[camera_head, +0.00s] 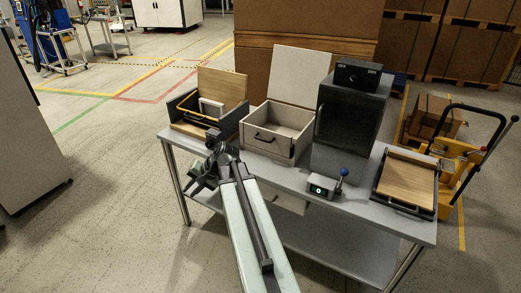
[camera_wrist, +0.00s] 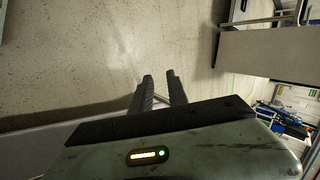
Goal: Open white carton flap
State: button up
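A pale box (camera_head: 290,150) with a black handle on its front stands open on the table in the head view. A white panel (camera_head: 300,76) stands upright at its back, like a raised flap. I cannot tell for sure whether this is the white carton. My gripper (camera_head: 200,175) is in front of the table's left part, left of and nearer than the pale box. In the wrist view my gripper (camera_wrist: 160,76) has its two dark fingers apart with nothing between them. Its exact distance to the table edge is unclear.
The grey table (camera_head: 345,203) also holds a dark box with a raised wooden lid (camera_head: 222,88), a tall dark cabinet (camera_head: 348,122), a small lever unit (camera_head: 325,187) and a wooden board on a dark frame (camera_head: 406,180). A yellow pallet truck (camera_head: 458,165) stands right.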

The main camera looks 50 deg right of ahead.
jog(key=s+d+r+m+t+h+b, duration=0.1)
jog(key=d+m+t+b, duration=0.2)
jog(key=d, duration=0.7)
jog(key=d+r+m+t, duration=0.15)
jog(key=d+m, duration=0.25)
jog(key=d, duration=0.5)
jog(key=m+t+h+b, duration=0.2)
jog(key=m+t+h, duration=0.25)
jog(key=m, duration=0.35)
send_near(262, 140)
jog(key=r+x, duration=0.1)
jog(key=x, duration=0.4)
jog(key=b+x, duration=0.1)
jog(key=x, duration=0.2)
jog(key=f+x, duration=0.1)
jog(key=x, duration=0.1)
jog(key=shift+w+d+f+b, duration=0.2)
jog(key=shift+w+b, duration=0.05)
jog(key=shift+b, duration=0.1)
grip_shut()
jog(key=shift+s, duration=0.1)
